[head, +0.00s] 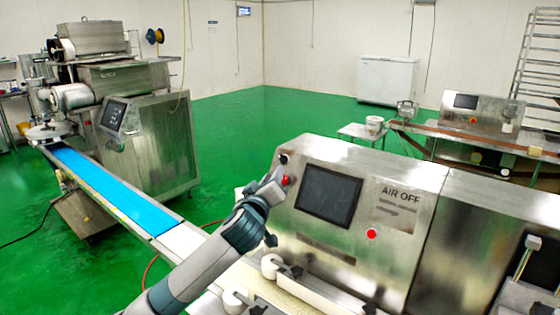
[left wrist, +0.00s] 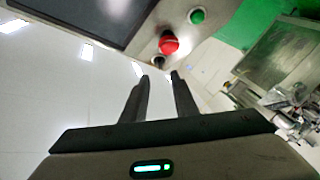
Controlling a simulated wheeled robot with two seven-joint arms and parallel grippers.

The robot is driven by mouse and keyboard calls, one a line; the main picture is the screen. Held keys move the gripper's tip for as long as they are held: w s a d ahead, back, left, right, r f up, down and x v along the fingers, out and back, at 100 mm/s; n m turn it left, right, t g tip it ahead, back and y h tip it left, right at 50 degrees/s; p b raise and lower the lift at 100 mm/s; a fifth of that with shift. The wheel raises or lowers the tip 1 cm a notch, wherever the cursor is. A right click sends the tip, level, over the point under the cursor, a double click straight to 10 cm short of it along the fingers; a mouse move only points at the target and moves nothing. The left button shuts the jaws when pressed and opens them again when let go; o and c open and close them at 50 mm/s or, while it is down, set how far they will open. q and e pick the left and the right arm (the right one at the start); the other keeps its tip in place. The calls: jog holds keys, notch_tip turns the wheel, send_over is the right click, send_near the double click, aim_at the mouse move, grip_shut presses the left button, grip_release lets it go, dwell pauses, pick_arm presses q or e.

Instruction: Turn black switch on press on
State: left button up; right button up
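The press (head: 362,263) is a steel cabinet with a dark screen (head: 328,195) at the right of the head view. A black switch (head: 284,158) sits at the upper left of its panel, just above a red button (head: 286,181). My left gripper (head: 279,173) is close to the panel's left edge beside these controls. In the left wrist view its two fingers (left wrist: 159,76) are apart with nothing between them. The red button (left wrist: 168,43) and a green button (left wrist: 197,16) lie beyond the tips; a small dark knob, seemingly the switch (left wrist: 158,62), is close to them. Contact cannot be told.
A label reading "AIR OFF" (head: 398,197) and another red button (head: 371,233) are on the press front. A blue conveyor belt (head: 112,190) runs from a large machine (head: 150,130) at left. Open green floor (head: 260,115) lies behind.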

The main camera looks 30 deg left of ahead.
aim_at(282, 161)
pick_arm(q)
jog(key=p+x, duration=0.2)
jog(key=x, duration=0.7)
jog(key=shift+p, duration=0.3)
jog(key=shift+c, duration=0.7)
jog(key=shift+d, duration=0.1)
grip_shut()
